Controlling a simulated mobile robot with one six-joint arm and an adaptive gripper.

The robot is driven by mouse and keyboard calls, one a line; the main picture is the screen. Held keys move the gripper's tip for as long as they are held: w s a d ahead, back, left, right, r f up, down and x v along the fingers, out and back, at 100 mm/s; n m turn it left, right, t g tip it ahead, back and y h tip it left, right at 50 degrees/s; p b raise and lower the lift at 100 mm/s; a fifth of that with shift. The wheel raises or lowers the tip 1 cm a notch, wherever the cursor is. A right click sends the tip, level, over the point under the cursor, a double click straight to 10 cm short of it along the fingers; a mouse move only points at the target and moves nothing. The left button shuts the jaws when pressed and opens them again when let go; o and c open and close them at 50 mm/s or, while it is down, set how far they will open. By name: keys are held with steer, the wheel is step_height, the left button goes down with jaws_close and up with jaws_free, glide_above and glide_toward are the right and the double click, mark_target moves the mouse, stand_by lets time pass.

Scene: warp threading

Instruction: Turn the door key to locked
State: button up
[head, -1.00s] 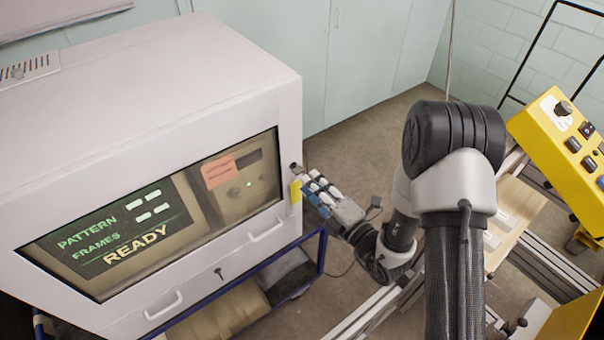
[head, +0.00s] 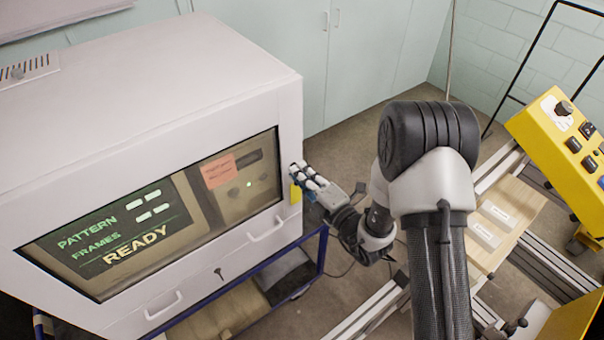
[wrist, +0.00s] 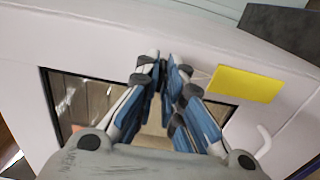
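The cabinet door (head: 240,234) has a window and is closed in its front. A yellow tag (head: 295,192) hangs at the door's right edge, and it shows large in the wrist view (wrist: 245,84), right of my fingertips. My gripper (head: 297,168) is at the door's right edge, just above the tag. In the wrist view, my gripper's fingertips (wrist: 161,60) are close together against the door face, with a narrow dark gap between them. The door key itself is hidden behind or between the fingertips. I cannot tell whether they grip it or its turned angle.
The white cabinet (head: 150,80) stands on a blue-framed stand (head: 322,250). Two handles (head: 265,232) and a small black T-shaped latch (head: 219,273) are on its front. A yellow control box (head: 560,140) is at the right.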

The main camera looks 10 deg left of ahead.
jaws_close()
steer(key=shift+n, duration=0.3)
steer(key=shift+n+b, duration=5.7)
steer(key=shift+n, duration=2.9)
steer(key=o, duration=0.5)
jaws_free()
